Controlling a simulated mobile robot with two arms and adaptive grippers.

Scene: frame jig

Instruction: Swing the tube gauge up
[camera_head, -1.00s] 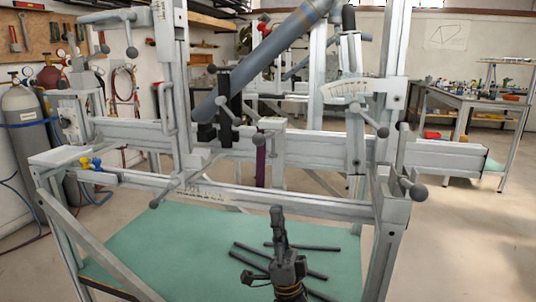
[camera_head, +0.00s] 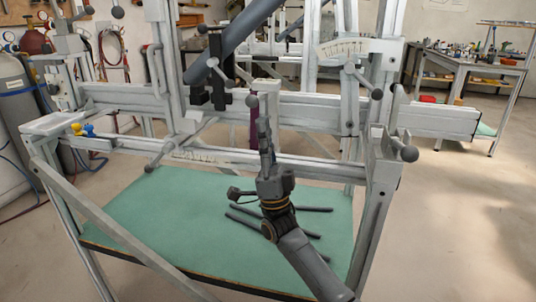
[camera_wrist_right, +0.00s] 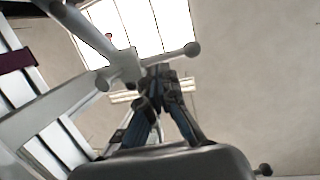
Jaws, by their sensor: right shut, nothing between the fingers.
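A thick grey tube (camera_head: 235,45) slants up to the right, held by black blocks (camera_head: 216,70) on the jig. I cannot tell for sure which part is the tube gauge. A pale upright arm (camera_head: 349,100) under a curved scale plate (camera_head: 342,48) stands right of the tube, with a ball-ended handle. My right gripper (camera_head: 264,135) is shut and empty, pointing up in front of the jig's beams. In the right wrist view, the fingers (camera_wrist_right: 157,78) appear beside a pale ball-ended handle (camera_wrist_right: 124,67); contact is unclear.
The jig's front rail (camera_head: 320,173) crosses behind my right gripper. A green shelf (camera_head: 150,215) below carries several dark rods (camera_head: 300,209). Another ball handle (camera_head: 409,153) sticks out at the right corner. A workbench (camera_head: 470,70) stands behind; the floor at right is clear.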

